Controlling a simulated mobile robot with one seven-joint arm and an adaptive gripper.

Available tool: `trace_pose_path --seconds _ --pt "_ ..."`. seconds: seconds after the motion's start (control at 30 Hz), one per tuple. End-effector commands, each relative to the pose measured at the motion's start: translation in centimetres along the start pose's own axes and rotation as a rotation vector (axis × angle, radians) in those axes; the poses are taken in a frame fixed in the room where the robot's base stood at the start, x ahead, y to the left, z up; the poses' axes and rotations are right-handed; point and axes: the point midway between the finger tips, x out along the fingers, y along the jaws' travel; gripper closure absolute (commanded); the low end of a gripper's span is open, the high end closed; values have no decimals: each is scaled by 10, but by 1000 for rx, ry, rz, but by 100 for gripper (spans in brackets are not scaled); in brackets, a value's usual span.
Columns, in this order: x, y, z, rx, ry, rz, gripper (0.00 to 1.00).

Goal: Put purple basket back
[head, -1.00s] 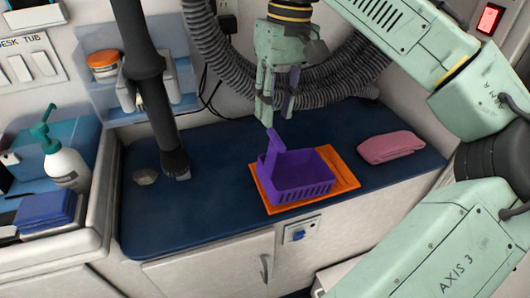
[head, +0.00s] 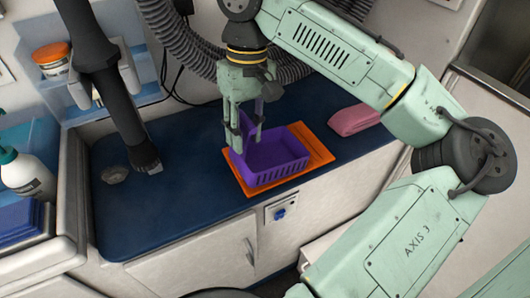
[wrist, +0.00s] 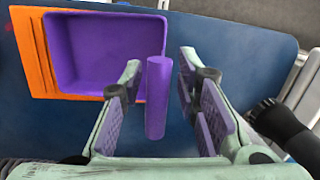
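The purple basket (head: 277,163) sits on an orange mat (head: 318,146) on the blue counter. Its upright handle rises at its back left side. My gripper (head: 245,138) points down over that side of the basket. In the wrist view, the purple handle (wrist: 157,100) stands between my two open fingers, with a gap visible on each side. The wrist view also shows the basket's hollow tray (wrist: 105,55), empty, at upper left on the orange mat (wrist: 33,50). The handle is partly hidden by my fingers in the head view.
A folded pink towel (head: 355,117) lies to the right of the mat. A dark hanging tube (head: 118,100) reaches the counter at left, near a small grey lump (head: 115,174). A ribbed hose (head: 180,40) hangs behind. The counter's front left is clear.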

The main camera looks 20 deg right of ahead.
Motion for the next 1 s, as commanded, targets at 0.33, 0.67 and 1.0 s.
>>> trace_pose_path --seconds 0.33,0.67,1.0 --pt "4 0 0 -1 0 0 75" --pt "4 0 0 -1 0 0 97" --pt "4 0 0 -1 0 0 100"
